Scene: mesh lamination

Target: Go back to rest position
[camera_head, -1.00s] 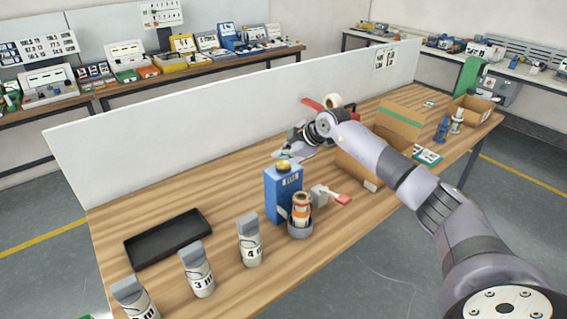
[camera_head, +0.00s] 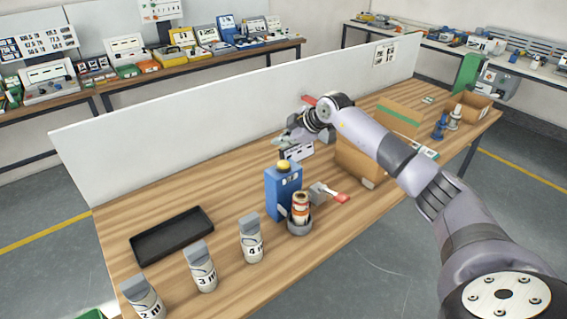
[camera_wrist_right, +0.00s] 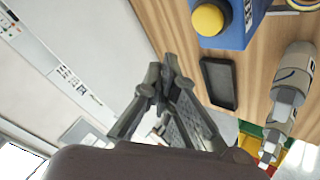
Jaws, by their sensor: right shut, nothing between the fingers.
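My right gripper (camera_head: 283,141) hangs above the table (camera_head: 200,215), near the white partition and behind the blue container. In the right wrist view the gripper (camera_wrist_right: 160,85) is shut and empty. The blue container (camera_head: 283,190) with a yellow cap stands upright below it and apart from it. The container's yellow cap also shows in the wrist view (camera_wrist_right: 208,19). My left gripper is in neither view.
A black tray (camera_head: 172,236) lies left on the table. Numbered bottles (camera_head: 251,240) stand along the front edge. A can (camera_head: 300,208) stands in a grey holder. Cardboard boxes (camera_head: 360,160) stand to the right. The white partition (camera_head: 180,150) runs behind.

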